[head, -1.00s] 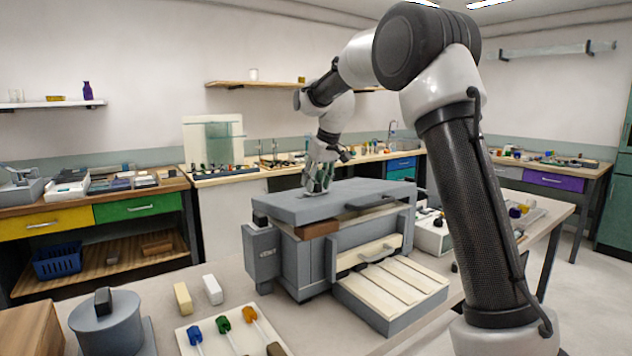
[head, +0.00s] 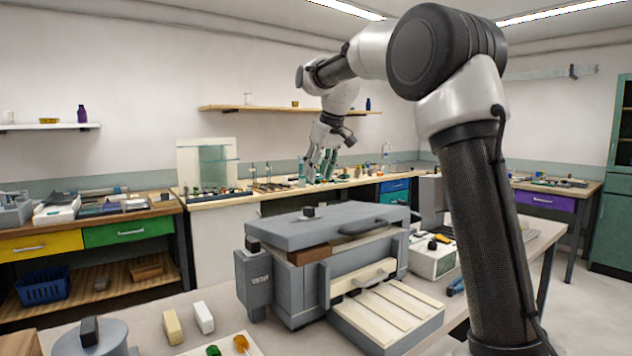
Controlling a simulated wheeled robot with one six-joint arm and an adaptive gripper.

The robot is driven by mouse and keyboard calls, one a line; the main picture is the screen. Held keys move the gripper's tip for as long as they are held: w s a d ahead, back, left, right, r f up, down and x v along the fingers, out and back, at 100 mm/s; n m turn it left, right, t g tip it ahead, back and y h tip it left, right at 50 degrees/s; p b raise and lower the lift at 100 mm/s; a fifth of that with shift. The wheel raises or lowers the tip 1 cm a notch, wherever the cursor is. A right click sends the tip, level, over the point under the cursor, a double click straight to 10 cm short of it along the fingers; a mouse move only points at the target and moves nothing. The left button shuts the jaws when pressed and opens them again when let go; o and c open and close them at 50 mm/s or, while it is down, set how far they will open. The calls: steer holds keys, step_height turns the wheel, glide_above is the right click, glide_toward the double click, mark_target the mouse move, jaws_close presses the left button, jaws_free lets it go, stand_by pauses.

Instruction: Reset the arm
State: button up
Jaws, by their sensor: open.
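My gripper (head: 322,165) hangs from the end of my arm, pointing down, with its fingers apart and nothing between them. It is in the air above the grey box-like furnace (head: 290,285), clear of its lid (head: 330,226). The lid lies closed on top and carries a small dark knob (head: 308,211). A tray with pale slats (head: 390,308) juts out at the furnace's front.
Two small blocks (head: 173,327), one cream and one white, lie left of the furnace. A grey round pot (head: 92,340) and a white board with coloured-handled rods (head: 241,345) are at the front left. A white device (head: 432,259) stands to the right.

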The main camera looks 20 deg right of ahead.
stand_by(0.4)
steer(key=shift+m+g, duration=0.5)
steer(key=shift+g, duration=0.1)
steer(key=s+f, duration=0.1)
steer(key=f, duration=0.1)
steer(key=s+f, duration=0.1)
steer(key=s+d+f, duration=0.1)
steer(key=f, duration=0.1)
steer(key=shift+f, duration=0.35)
glide_above(335, 225)
steer(key=shift+w+d+f+m+h, duration=0.1)
steer(key=shift+f+m+h, duration=0.05)
steer(key=shift+f, duration=0.3)
steer(key=shift+w+f+m+h, duration=0.1)
steer(key=shift+f+m+h, duration=0.05)
steer(key=shift+f, duration=0.25)
steer(key=s+d+f, duration=0.2)
steer(key=s, duration=0.9)
steer(key=s+d+f+m, duration=0.1)
steer(key=s+d+f, duration=0.1)
steer(key=s, duration=0.9)
steer(key=s+d+f+m+t, duration=0.1)
steer(key=s+d+f, duration=0.1)
steer(key=s, duration=0.8)
steer(key=shift+s+d+h, duration=0.35)
steer(key=shift+s+h, duration=0.05)
